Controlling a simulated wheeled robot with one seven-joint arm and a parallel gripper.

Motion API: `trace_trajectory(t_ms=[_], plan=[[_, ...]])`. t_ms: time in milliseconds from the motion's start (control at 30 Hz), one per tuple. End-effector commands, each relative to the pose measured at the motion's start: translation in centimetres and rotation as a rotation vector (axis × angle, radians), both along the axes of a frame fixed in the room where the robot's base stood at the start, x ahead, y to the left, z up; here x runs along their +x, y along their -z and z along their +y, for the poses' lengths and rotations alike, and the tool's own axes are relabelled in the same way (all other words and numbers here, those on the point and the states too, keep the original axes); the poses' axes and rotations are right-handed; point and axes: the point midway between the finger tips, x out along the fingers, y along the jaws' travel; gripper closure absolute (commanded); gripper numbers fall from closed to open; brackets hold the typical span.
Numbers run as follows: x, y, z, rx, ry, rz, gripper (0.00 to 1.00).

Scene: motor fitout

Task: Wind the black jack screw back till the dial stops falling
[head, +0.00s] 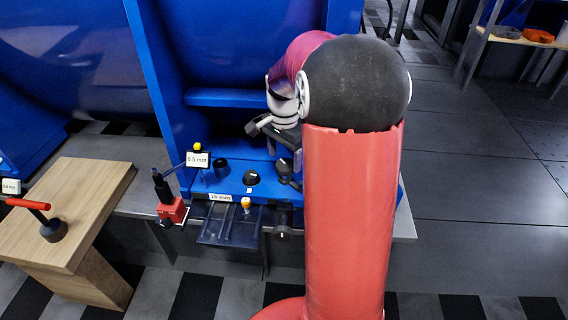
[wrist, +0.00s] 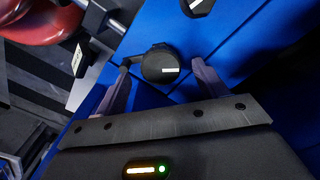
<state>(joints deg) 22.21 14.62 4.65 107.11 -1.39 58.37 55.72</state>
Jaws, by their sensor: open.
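A round black screw head (wrist: 160,66) with a white mark lies between my open fingers in the wrist view, against a blue face. It appears to be the jack screw. My gripper (wrist: 160,76) is open, with one finger on each side of it; I cannot tell whether either finger touches it. In the head view my gripper (head: 278,146) is low over the right part of the blue motor base (head: 225,183), partly hidden by my arm. A dial gauge with a yellow top and a "0.5 mm" tag (head: 197,160) stands to the left; its needle is unreadable.
A red gauge base (head: 172,211) stands left of the motor base. Another black knob (head: 251,177) and a "15 mm" tag (head: 220,197) are nearby. A wooden stand (head: 75,205) holding a red-handled tool (head: 45,220) is at left.

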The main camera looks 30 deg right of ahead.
Motion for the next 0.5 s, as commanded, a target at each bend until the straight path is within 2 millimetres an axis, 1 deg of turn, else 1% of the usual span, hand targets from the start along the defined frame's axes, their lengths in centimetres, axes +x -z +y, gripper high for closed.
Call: trace_trajectory(t_ms=[33,200,500], plan=[[0.0,0.9,0.0,0.001,0.0,0.003,0.28],[0.0,2.3,0.0,0.0,-0.001,0.0,0.28],[0.0,2.5,0.0,0.0,-0.001,-0.001,0.28]])
